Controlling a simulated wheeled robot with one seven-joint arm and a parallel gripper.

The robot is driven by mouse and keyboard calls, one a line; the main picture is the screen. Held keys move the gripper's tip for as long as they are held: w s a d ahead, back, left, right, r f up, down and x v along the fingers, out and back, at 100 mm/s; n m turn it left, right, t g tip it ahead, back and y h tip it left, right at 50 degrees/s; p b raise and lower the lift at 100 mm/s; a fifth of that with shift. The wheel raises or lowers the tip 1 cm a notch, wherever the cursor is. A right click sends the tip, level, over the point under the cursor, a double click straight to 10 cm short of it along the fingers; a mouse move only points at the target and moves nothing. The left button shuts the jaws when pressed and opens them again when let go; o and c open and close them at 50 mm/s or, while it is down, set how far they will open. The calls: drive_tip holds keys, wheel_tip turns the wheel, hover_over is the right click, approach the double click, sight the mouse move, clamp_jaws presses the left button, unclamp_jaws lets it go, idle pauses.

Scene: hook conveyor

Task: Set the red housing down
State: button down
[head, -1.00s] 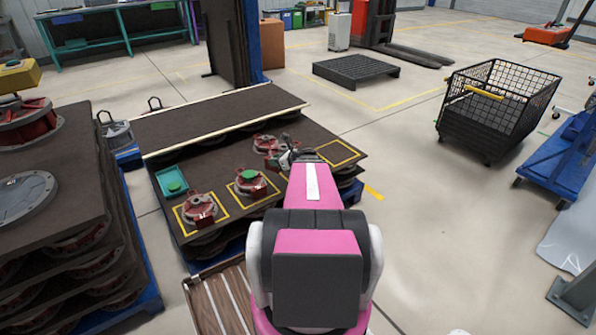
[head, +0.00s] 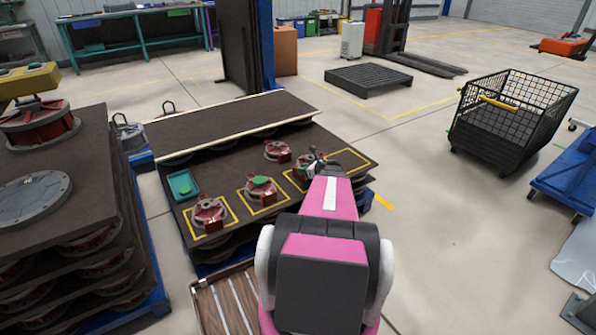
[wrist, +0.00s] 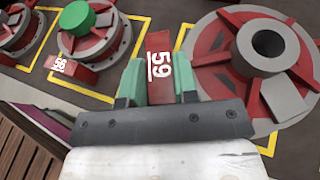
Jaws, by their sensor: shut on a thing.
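My gripper (head: 316,165) is shut on the tab marked 59 (wrist: 159,68) of a red housing (head: 303,162). In the wrist view its green fingers press the tab from both sides. The housing's round red body with a grey hub (wrist: 268,45) fills the right of that view. My arm hides part of this area. I cannot tell whether the housing touches the board.
Beside it, a green-capped housing (head: 260,190) and another housing (head: 208,213) sit in yellow outlines. A further red housing (head: 277,151) stands behind. A teal tray (head: 183,185) lies at the left. A stack of boards with housings (head: 75,225) is further left.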

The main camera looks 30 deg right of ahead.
drive_tip(key=shift+w+d+f, duration=0.45)
drive_tip(key=shift+d+f, duration=0.15)
drive_tip(key=shift+d, duration=0.25)
drive_tip(key=shift+f, duration=1.9)
drive_tip(key=c, duration=0.9)
unclamp_jaws()
drive_tip(key=shift+f, duration=0.15)
